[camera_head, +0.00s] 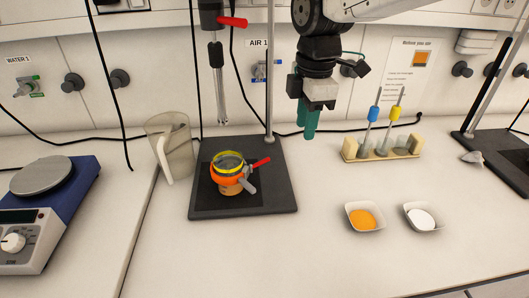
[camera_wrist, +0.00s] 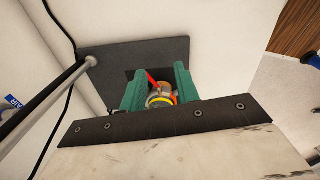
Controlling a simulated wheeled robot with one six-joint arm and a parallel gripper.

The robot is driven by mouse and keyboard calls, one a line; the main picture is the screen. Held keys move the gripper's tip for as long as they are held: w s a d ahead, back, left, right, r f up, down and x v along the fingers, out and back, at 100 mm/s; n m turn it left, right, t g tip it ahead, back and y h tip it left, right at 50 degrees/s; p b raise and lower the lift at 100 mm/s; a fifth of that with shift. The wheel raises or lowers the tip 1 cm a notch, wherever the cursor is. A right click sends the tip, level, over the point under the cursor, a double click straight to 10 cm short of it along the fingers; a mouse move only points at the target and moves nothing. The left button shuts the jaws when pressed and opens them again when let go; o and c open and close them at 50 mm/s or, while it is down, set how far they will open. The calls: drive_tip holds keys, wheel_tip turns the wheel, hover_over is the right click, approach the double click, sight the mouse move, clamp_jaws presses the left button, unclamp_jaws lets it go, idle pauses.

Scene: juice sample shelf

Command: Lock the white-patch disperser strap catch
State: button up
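A disperser stand (camera_head: 280,195) has a dark base plate with a cup on it. An orange strap (camera_head: 217,183) goes around the cup, below a yellow ring (camera_head: 229,168). A red lever (camera_head: 260,163) and a grey lever (camera_head: 249,185) stick out on the strap's right side. The disperser shaft (camera_head: 217,70) hangs above the cup, apart from it. My gripper (camera_head: 311,130) is right of the stand's rod, above the bench, with green fingers. In the wrist view my gripper (camera_wrist: 159,68) is open and empty; the red lever (camera_wrist: 152,78) shows between its fingers, farther off. I see no white patch.
A clear jug (camera_head: 176,150) stands close left of the stand, with a blue hotplate (camera_head: 50,210) farther left. Bowls of orange (camera_head: 363,218) and white powder (camera_head: 421,219) and a tool rack (camera_head: 385,153) are to the right. A second stand (camera_head: 515,165) is partly visible at far right.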

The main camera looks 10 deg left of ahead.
sight(264, 160)
drive_tip(key=a+f+n, duration=0.1)
drive_tip(key=a, duration=0.2)
drive_tip(key=w+a+f+n, duration=0.1)
drive_tip(key=a+n, duration=0.1)
drive_tip(key=a, duration=0.1)
drive_tip(key=a+f+n, duration=0.1)
drive_tip(key=a+n, duration=0.1)
drive_tip(key=a, duration=0.1)
drive_tip(key=shift+w+f, duration=0.3)
drive_tip(key=shift+w, duration=0.05)
wheel_tip(264, 160, down, 6)
drive_tip(key=shift+w+f, duration=0.1)
drive_tip(key=shift+f, duration=0.65)
clamp_jaws()
